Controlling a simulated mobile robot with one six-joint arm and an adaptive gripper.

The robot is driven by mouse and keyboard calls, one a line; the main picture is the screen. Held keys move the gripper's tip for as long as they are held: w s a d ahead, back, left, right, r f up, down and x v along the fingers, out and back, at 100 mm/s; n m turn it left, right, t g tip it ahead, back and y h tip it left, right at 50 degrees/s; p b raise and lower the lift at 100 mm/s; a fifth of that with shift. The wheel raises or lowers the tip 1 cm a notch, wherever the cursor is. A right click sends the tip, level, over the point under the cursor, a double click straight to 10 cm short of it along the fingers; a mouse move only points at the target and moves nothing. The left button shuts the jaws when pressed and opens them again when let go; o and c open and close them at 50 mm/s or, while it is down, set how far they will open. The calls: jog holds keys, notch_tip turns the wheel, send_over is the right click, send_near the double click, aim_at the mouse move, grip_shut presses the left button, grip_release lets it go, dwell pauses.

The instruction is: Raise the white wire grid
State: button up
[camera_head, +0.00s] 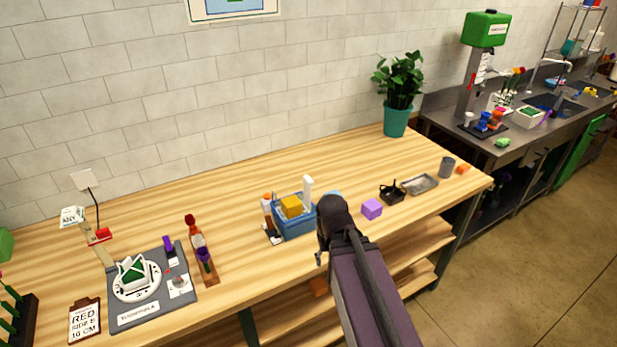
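A white square holder with a green block (136,272) sits on a round white turntable (134,291) on a grey mat (147,316), at the left of the wooden table. White edges show around the green block, but at this size I cannot tell whether they are a wire grid. My dark arm reaches in from the bottom right over the table's front edge.
A blue bin (292,222) with a yellow sponge, a purple block (372,209) and a metal tray (419,184) stand near my arm. A clipboard (85,321) and a wooden strip with flowers (204,262) flank the mat. The table's back middle is clear.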

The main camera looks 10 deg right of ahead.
aim_at(308, 178)
jog(key=w+r+n+p, duration=0.1)
jog(key=w+r+p, duration=0.9)
jog(key=w, duration=0.4)
jog(key=w+r+n+p, duration=0.2)
jog(key=w+r+p, duration=0.8)
jog(key=w, duration=0.4)
jog(key=shift+w+r+n, duration=0.2)
jog(key=shift+w+n, duration=0.1)
jog(key=shift+w, duration=0.05)
jog(key=shift+a+f, duration=0.1)
notch_tip(308, 178, down, 14)
jog(key=b, duration=1.3)
jog(key=shift+r+b, duration=0.2)
jog(key=shift+b, duration=0.2)
